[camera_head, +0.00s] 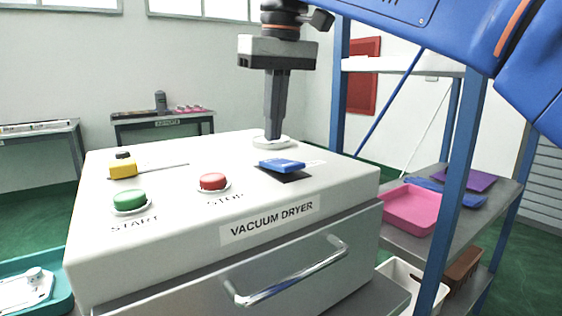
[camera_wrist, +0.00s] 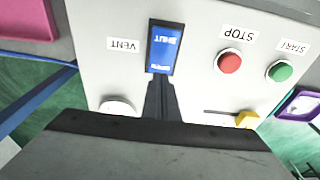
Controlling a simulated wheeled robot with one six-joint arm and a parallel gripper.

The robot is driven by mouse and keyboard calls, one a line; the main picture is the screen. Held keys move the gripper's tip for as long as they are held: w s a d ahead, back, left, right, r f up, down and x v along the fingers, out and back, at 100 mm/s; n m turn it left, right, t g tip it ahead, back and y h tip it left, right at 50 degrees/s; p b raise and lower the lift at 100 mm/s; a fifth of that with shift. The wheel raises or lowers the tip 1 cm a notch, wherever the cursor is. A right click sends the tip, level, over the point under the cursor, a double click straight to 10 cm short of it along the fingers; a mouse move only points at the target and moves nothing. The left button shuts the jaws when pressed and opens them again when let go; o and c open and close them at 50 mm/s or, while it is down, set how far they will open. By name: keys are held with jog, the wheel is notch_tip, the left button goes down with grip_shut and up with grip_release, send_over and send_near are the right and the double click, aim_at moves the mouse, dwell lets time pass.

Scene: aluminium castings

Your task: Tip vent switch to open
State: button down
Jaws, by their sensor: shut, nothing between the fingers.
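The vent switch is a blue rocker (camera_head: 282,165) in a dark frame on top of the white vacuum dryer (camera_head: 150,235). In the wrist view the blue rocker (camera_wrist: 165,46) has white lettering, with "SHUT" readable upside down on its far part and smaller lettering at the end nearest my fingers. A "VENT" label (camera_wrist: 123,45) lies beside it. My gripper (camera_head: 272,136) points down, shut and empty, behind the switch in the head view. In the wrist view its fingertips (camera_wrist: 158,77) are close to the rocker's near end; I cannot tell whether they touch.
A red stop button (camera_head: 212,182), a green start button (camera_head: 129,201) and a yellow knob (camera_head: 123,168) are on the same panel. A white round part (camera_wrist: 117,106) lies close to my fingers. A blue-framed shelf with a pink tray (camera_head: 411,209) stands at the right.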

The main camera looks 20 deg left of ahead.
aim_at(274, 161)
jog(key=shift+r, duration=1.75)
